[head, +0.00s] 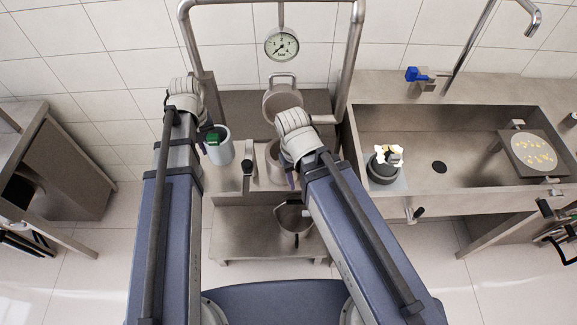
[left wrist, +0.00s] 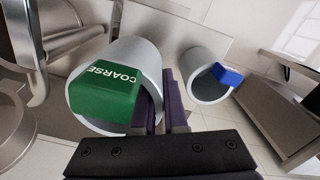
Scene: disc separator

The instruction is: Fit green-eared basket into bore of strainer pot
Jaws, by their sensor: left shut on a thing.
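The green-eared basket (head: 220,152) is a pale grey open cylinder with a green block on its rim. In the left wrist view the basket (left wrist: 140,57) is tilted and its green ear reads COARSE. My left gripper (head: 205,127) is shut on the basket's wall; its purple fingers (left wrist: 166,98) show there. A metal vessel (head: 273,158), perhaps the strainer pot, stands to the basket's right, partly hidden by my right gripper (head: 291,180). I cannot see into its bore. The right fingers are mostly hidden, so their opening is unclear.
A blue-eared basket (left wrist: 207,90) stands apart in the left wrist view. An upright handle (head: 248,170) stands between basket and vessel. A handled metal vessel (head: 283,97) is behind, under a frame with a gauge (head: 281,45). A sink (head: 440,135) is at right.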

